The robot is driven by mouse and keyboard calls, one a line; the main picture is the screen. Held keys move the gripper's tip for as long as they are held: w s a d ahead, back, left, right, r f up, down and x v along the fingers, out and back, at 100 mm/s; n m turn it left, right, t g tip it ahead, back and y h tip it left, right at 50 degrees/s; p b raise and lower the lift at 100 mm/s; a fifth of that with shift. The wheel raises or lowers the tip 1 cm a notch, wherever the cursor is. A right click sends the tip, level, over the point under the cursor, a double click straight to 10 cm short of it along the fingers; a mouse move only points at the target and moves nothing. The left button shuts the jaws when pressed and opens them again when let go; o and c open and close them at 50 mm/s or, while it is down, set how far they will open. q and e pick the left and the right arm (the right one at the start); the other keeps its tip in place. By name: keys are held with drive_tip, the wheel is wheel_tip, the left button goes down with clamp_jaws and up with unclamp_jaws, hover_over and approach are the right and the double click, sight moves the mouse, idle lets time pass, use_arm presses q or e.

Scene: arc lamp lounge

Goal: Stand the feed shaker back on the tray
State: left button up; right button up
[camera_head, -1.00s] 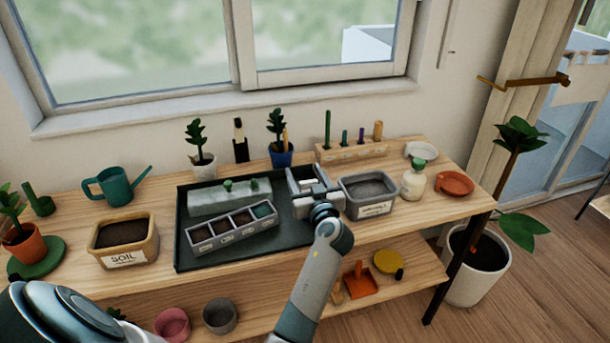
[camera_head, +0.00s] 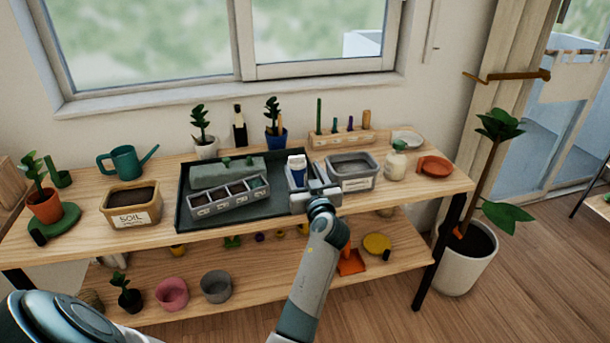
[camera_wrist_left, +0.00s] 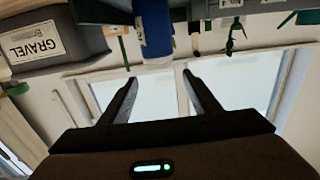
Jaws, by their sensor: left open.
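The feed shaker (camera_head: 297,168), a blue bottle with a white top, stands upright at the right end of the dark tray (camera_head: 184,212). Its lower part is hidden behind my left gripper (camera_head: 306,185) in the head view. In the upside-down left wrist view, the shaker (camera_wrist_left: 155,30) shows beyond the open fingers (camera_wrist_left: 160,78), apart from the fingertips, with nothing held between them. Its base is cut off at the top of that view. My right gripper is not in view.
A divided grey box (camera_head: 230,199) and a grey block (camera_head: 215,173) sit on the tray. The grey gravel tub (camera_head: 352,172) is close on the gripper's right. A cream bottle (camera_head: 395,165) stands farther right, and the soil tub (camera_head: 132,205) is left of the tray.

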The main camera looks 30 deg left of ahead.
use_arm(q)
drive_tip(key=shift+s+d, duration=0.1)
drive_tip(key=shift+f, duration=0.1)
idle(0.5)
drive_tip(key=s+d+f+m+t+h, duration=0.4)
drive_tip(key=d+f+m+h, duration=0.45)
drive_tip(key=d+f, duration=0.6)
drive_tip(key=s+d+f+m+g+h, duration=0.15)
drive_tip(key=s+d+f, duration=0.25)
drive_tip(key=f, duration=0.4)
drive_tip(key=s+d+f+g+h, duration=0.1)
drive_tip(key=s+d+f+h, duration=0.15)
drive_tip(key=f, duration=0.55)
drive_tip(key=s+d+f+m+g+h, duration=0.1)
drive_tip(key=s+d+f+g, duration=0.2)
drive_tip(key=s+f, duration=1.1)
drive_tip(key=s+d+f+m+g+h, duration=0.1)
drive_tip(key=s+d+f+g, duration=0.2)
drive_tip(key=s+f, duration=1.2)
drive_tip(key=shift+s+d+g, duration=0.3)
drive_tip(key=shift+s+g, duration=0.15)
drive_tip(key=shift+s, duration=0.7)
drive_tip(key=shift+r+h, duration=0.1)
drive_tip(key=shift+h, duration=0.15)
